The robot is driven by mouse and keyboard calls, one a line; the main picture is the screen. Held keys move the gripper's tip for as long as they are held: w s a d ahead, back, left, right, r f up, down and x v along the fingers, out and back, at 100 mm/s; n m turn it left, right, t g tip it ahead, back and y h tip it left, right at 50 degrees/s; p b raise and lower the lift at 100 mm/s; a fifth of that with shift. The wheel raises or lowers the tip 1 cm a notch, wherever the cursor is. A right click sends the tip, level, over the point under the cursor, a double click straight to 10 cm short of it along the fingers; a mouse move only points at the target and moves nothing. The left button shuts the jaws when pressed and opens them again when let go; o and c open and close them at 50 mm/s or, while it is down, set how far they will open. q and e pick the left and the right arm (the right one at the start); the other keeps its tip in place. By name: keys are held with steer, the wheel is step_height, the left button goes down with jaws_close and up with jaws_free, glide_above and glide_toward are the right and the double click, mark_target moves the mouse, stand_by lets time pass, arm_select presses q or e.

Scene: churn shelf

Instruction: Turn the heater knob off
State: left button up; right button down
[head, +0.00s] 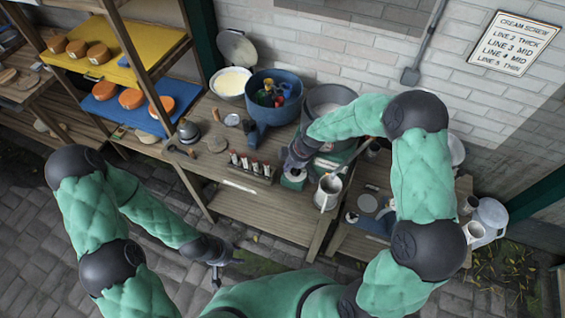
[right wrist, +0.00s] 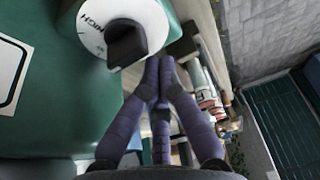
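The heater knob (right wrist: 127,45) is a black grip on a white round dial (right wrist: 90,38) in the right wrist view. The dial reads "HIGH" on its left side and sits on a green housing (right wrist: 50,110). My right gripper (right wrist: 160,65) has its purple fingertips together, just below and right of the knob. Nothing shows between them; whether they touch the knob I cannot tell. In the head view my right gripper (head: 294,160) is just above the small green dial box (head: 292,182). My left gripper (head: 217,274) hangs low, left of centre, away from the bench; its fingers are too small to read.
A metal churn pot (head: 328,100) stands behind my right arm. A blue bowl (head: 271,98), a row of small bottles (head: 250,166) and a metal jug (head: 328,191) are near the right gripper. Shelves with cheeses stand left.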

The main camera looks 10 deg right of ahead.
steer(key=shift+s+d+n, duration=0.25)
steer(key=shift+d+n, duration=0.05)
steer(key=shift+d, duration=0.1)
stand_by(0.4)
